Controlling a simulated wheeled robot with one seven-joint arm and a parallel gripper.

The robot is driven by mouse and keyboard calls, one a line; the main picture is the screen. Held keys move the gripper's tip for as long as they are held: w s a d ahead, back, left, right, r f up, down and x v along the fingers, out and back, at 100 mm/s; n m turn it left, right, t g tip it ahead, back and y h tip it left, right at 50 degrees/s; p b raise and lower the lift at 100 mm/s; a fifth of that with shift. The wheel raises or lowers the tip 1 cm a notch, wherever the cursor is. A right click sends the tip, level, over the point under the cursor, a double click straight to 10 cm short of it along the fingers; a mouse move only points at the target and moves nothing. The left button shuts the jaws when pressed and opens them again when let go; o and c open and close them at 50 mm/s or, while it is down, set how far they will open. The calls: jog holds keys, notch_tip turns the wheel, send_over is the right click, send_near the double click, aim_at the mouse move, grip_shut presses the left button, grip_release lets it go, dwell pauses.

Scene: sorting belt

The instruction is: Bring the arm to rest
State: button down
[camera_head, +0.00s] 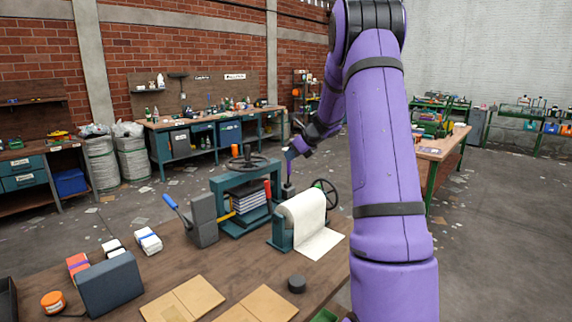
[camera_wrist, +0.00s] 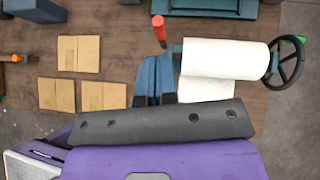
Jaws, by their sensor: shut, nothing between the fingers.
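My arm (camera_head: 385,150) is purple with dark bands. It rises tall on the right of the head view and bends down at the far end. My gripper (camera_head: 288,190) points down behind the white roll, small and partly hidden. In the wrist view my gripper's two blue fingers (camera_wrist: 156,64) lie side by side, shut and empty. They are beside the white roll (camera_wrist: 225,60) and close to a red handle (camera_wrist: 159,30). I cannot tell how high they are above the table.
A wooden bench (camera_head: 175,265) carries a teal press (camera_head: 217,187), a grey block with a blue lever (camera_head: 203,220), the roll holder's handwheel (camera_head: 328,192), flat cardboard pieces (camera_head: 183,300) and a dark box (camera_head: 111,285). Bare bench shows between the cardboard and the press. Other workbenches stand farther back.

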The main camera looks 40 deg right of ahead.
jog(key=shift+s+r, duration=0.1)
jog(key=shift+r, duration=0.15)
jog(key=s+a+r+n+g, duration=0.1)
jog(key=s+a+r+n, duration=0.35)
jog(key=a, duration=0.45)
jog(key=s+a+r+n+g, duration=0.1)
jog(key=s+a+r+n, duration=0.25)
jog(key=a+n, duration=0.35)
jog(key=s+a+r+n+g, duration=0.1)
jog(key=s+a+r+n, duration=0.3)
jog(key=a, duration=0.6)
jog(key=s+a+f+n+h, duration=0.1)
jog(key=s+a+n, duration=0.4)
jog(key=s+n, duration=0.3)
jog(key=s+a+f+n+h, duration=0.1)
jog(key=s+a+n, duration=0.4)
jog(key=s+n, duration=0.4)
jog(key=s, duration=0.7)
jog(key=shift+s+f+g+h, duration=0.25)
jog(key=shift+f+g+h, duration=0.05)
jog(key=shift+f+g, duration=0.1)
